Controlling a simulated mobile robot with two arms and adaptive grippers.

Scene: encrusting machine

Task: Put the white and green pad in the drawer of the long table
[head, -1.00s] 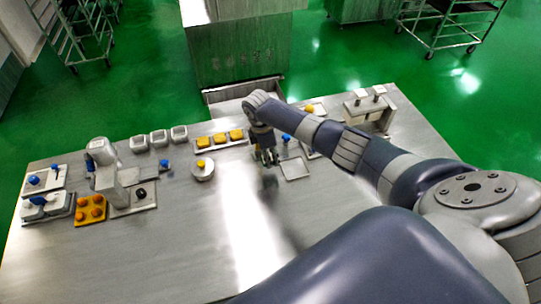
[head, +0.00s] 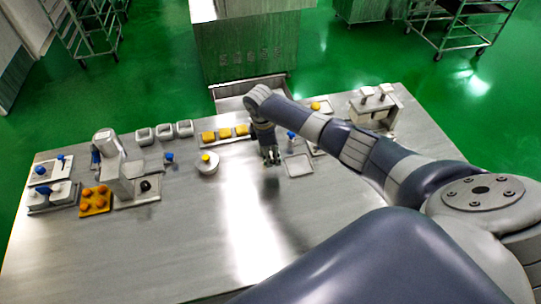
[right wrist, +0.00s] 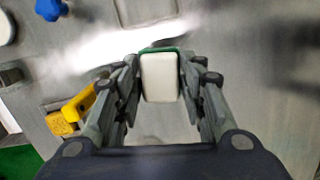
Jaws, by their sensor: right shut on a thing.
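The white and green pad (right wrist: 160,77) sits between the fingers of my right gripper (right wrist: 158,90) in the right wrist view, white on its face with a green edge at the top. My right gripper is shut on it. In the head view the right gripper (head: 270,158) hangs over the middle of the long steel table (head: 110,245), left of a flat square tray. The pad is too small to make out there. An open, box-like drawer (head: 240,90) shows beyond the table's far edge; I cannot tell which furniture it belongs to. My left gripper is not in view.
A square tray (head: 299,166), a round white piece with a yellow knob (head: 207,163) and a tray of yellow blocks (head: 225,136) lie nearby. A grey machine (head: 118,170) stands left, a white fixture (head: 375,108) at far right. The table's near middle is clear.

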